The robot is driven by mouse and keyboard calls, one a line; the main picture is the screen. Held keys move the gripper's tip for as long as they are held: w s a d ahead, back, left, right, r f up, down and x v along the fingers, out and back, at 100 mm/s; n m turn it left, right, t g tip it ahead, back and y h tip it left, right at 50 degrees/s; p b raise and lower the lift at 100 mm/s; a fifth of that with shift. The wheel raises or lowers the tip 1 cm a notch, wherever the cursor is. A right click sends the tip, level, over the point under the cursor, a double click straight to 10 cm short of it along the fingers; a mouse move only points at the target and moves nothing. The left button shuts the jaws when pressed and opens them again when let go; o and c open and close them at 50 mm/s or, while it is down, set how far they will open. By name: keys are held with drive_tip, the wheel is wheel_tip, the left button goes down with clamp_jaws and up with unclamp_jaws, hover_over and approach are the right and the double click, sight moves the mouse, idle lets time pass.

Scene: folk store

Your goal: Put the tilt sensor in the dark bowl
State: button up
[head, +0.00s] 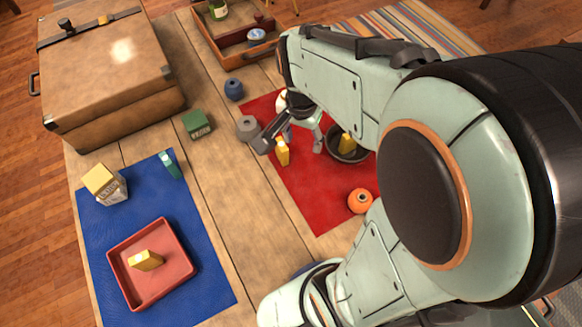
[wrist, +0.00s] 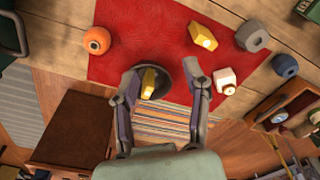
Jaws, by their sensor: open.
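The dark bowl (head: 348,160) stands on the red mat; it also shows between my fingers in the wrist view (wrist: 164,88). A yellow block-like piece (head: 346,142) is inside it, also in the wrist view (wrist: 149,80). A similar yellow piece (head: 282,152) is on the red mat outside the bowl, also in the wrist view (wrist: 203,36). A third yellow piece (head: 147,260) is in the red tray. I cannot tell by label which is the tilt sensor. My gripper (head: 291,145) is open and empty above the mat, fingers spread in the wrist view (wrist: 162,75).
An orange round item (head: 360,201) and a white-pink item (wrist: 225,80) are on the red mat (head: 315,213). A grey ring-like piece (head: 247,128), blue pot (head: 234,89) and green box (head: 197,124) stand nearby. The red tray (head: 180,282) is on the blue mat.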

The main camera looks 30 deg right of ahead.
drive_tip(key=s+a+r+n+g+y, duration=0.1)
drive_tip(key=s+a+r+n, duration=0.2)
drive_tip(key=s+a+n, duration=0.7)
drive_tip(key=shift+s+r+n+y, duration=0.35)
drive_tip(key=shift+s+n, duration=0.45)
drive_tip(key=shift+s, duration=0.3)
